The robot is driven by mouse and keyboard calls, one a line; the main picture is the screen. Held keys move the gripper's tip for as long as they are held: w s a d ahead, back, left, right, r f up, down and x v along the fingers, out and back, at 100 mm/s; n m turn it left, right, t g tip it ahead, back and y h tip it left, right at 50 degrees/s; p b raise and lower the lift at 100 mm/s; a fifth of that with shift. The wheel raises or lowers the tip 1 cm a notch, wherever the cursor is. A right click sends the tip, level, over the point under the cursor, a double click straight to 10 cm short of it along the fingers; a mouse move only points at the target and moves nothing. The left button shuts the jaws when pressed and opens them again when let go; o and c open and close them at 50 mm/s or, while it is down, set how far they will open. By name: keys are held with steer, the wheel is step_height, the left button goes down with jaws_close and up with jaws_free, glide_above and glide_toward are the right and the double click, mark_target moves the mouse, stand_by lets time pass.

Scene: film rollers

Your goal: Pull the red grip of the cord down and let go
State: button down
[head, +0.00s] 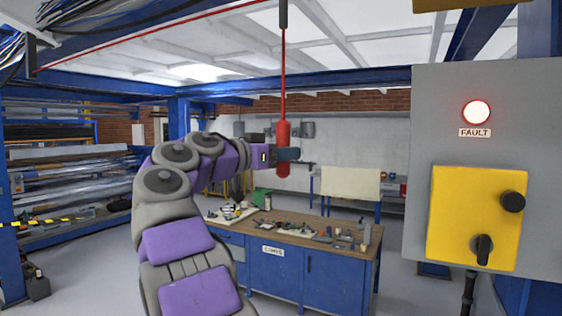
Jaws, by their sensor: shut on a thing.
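The red grip (283,134) hangs upright at the end of a thin red cord (283,75), near the middle of the head view. The cord comes down from a dark fitting (283,12) under the ceiling. My gripper (285,154) reaches in from the left and is shut on the red grip at its lower half. The finger in front hides part of the grip; its top and its lower end show above and below the finger.
At the right stands a grey panel (430,150) with a lit red FAULT lamp (477,112) and a yellow box (460,215) with black knobs. A blue workbench (275,280) with tools stands beyond my arm. Blue racks with film rolls (70,175) stand at the left.

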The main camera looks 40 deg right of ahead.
steer(key=shift+w+f+b, duration=0.1)
steer(key=shift+f+b, duration=0.25)
steer(key=shift+f, duration=0.1)
steer(key=c, duration=0.8)
jaws_free()
steer(key=shift+w, duration=0.15)
steer(key=a, duration=1.7)
steer(key=shift+a+p, duration=0.3)
